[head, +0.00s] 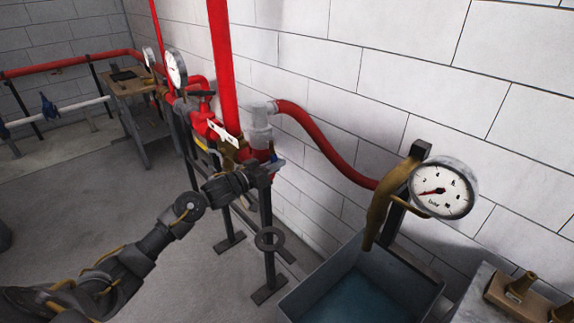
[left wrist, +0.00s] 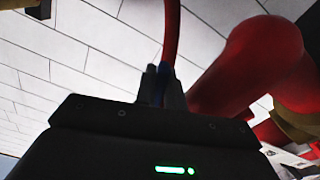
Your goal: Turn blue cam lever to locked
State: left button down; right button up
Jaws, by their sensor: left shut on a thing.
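The blue cam lever (head: 274,157) shows as a small blue patch by the grey coupling (head: 261,125) on the red pipework. In the left wrist view a narrow dark-blue strip of the lever (left wrist: 160,78) lies between the fingers. My left gripper (head: 275,167) reaches in from the lower left, and its fingertips are at the lever. It also shows in the left wrist view (left wrist: 161,88), shut on the lever. The gripper hides most of the lever, so its exact angle cannot be told. My right gripper is not in view.
A red hose (head: 325,148) curves from the coupling to a brass nozzle (head: 385,202) above a grey water tank (head: 300,297). A pressure gauge (head: 443,193) stands at the right. A black stand with a round handle (head: 269,239) is below the gripper. Grey floor lies open at the left.

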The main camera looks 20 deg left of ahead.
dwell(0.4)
pick_arm(q)
jog(key=c, duration=1.5)
grip_release()
jog(key=shift+b+v, duration=1.45)
jog(key=shift+v, duration=4)
